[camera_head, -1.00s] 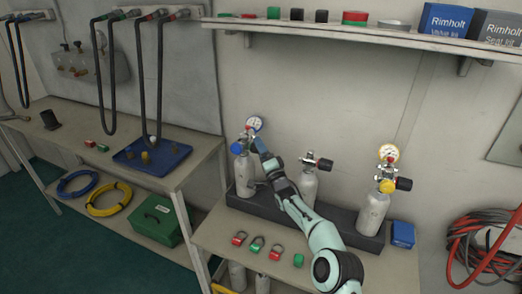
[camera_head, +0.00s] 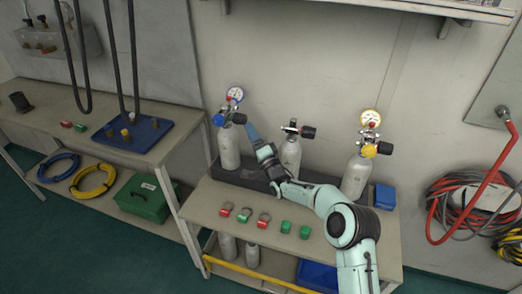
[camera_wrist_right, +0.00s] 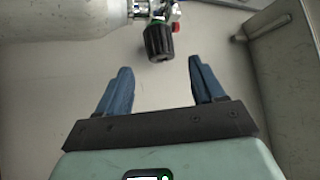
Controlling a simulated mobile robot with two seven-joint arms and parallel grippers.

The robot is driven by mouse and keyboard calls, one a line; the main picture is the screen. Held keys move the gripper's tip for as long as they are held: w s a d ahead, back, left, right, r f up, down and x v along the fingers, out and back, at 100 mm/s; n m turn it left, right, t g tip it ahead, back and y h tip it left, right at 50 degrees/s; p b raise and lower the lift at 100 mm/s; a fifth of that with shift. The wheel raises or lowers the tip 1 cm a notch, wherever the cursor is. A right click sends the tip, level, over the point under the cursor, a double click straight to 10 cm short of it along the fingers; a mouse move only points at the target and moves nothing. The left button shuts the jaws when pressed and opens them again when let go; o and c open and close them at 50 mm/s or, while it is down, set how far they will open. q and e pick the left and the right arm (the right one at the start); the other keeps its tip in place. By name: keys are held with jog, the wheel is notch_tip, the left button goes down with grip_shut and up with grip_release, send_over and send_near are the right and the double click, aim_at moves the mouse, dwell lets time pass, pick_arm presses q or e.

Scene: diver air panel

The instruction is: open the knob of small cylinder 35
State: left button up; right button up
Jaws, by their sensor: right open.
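Three grey cylinders stand in a dark rack on the bench: a left one (camera_head: 229,148) with a blue knob (camera_head: 219,120) and gauge, a middle one (camera_head: 290,157) with a black knob (camera_head: 308,132), and a right one (camera_head: 356,176) with a yellow knob and gauge. No number 35 is readable. My right gripper (camera_head: 250,130) is open, its blue fingers just right of the left cylinder's valve. In the right wrist view, a black ribbed knob (camera_wrist_right: 158,42) lies ahead of the open, empty fingers, apparently on the left cylinder. My left gripper is out of view.
Red and green small fittings (camera_head: 245,215) lie along the bench front. A blue box (camera_head: 385,197) sits by the right cylinder. A side bench with a blue tray (camera_head: 133,133) stands at left. Red hoses (camera_head: 470,190) hang at right.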

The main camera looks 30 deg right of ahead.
jog(key=v, duration=0.6)
jog(key=shift+s, duration=0.15)
